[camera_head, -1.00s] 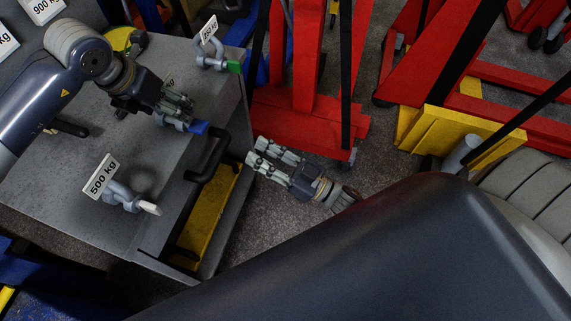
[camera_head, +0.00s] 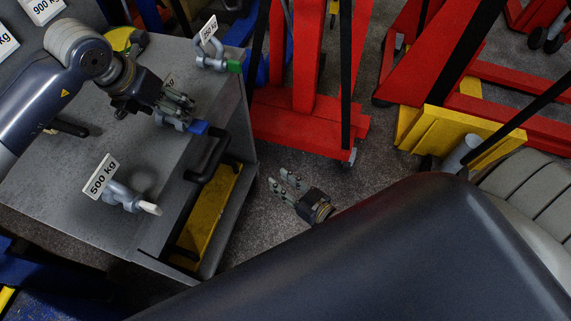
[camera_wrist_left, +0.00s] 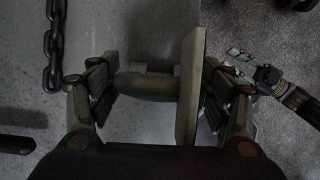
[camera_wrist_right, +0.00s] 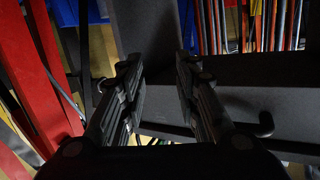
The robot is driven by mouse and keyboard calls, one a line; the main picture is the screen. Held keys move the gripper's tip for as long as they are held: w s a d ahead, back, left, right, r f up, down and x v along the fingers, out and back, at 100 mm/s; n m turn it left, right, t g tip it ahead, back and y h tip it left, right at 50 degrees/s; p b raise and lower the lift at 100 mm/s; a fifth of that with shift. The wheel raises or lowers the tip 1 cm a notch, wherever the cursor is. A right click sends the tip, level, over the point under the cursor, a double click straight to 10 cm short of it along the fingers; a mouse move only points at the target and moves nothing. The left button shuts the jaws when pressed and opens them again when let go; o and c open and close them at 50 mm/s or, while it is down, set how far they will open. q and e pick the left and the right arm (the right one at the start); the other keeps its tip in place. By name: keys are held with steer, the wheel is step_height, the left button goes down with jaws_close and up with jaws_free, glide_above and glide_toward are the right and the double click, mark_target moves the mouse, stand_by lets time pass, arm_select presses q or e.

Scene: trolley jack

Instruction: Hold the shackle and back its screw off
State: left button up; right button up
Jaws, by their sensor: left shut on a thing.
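A grey shackle with a blue screw end (camera_head: 197,127) is at the right edge of the grey trolley top. My left gripper (camera_head: 178,110) is shut on it. The left wrist view shows the shackle's rounded grey body (camera_wrist_left: 148,86) between the fingers, beside a flat plate (camera_wrist_left: 190,85). Its tag is mostly hidden by the gripper in the head view. My right gripper (camera_head: 285,182) is open and empty, to the right of the trolley and apart from the shackle. It also shows in the left wrist view (camera_wrist_left: 238,68).
A 500 kg shackle (camera_head: 124,196) with a white screw end and a tagged shackle (camera_head: 208,58) with a green end stand on the trolley (camera_head: 75,210). A black handle (camera_head: 207,158) juts from its side. A red jack (camera_head: 300,120) stands behind my right gripper.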

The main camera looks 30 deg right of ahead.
arm_select(q)
steer(key=shift+s+a+f, duration=0.1)
steer(key=shift+s+f, duration=0.05)
steer(key=shift+f, duration=0.2)
arm_select(e)
steer(key=shift+s+d+f+g+h, duration=0.15)
steer(key=shift+s+f+g, duration=0.05)
steer(key=shift+f, duration=0.35)
steer(key=shift+s+d+f+g+h, duration=0.1)
steer(key=shift+s+f+g+h, duration=0.1)
steer(key=shift+f, duration=0.35)
arm_select(q)
steer(key=o, duration=1.8)
steer(key=shift+w, duration=0.25)
arm_select(e)
steer(key=shift+w, duration=0.15)
arm_select(q)
steer(key=shift+r, duration=0.25)
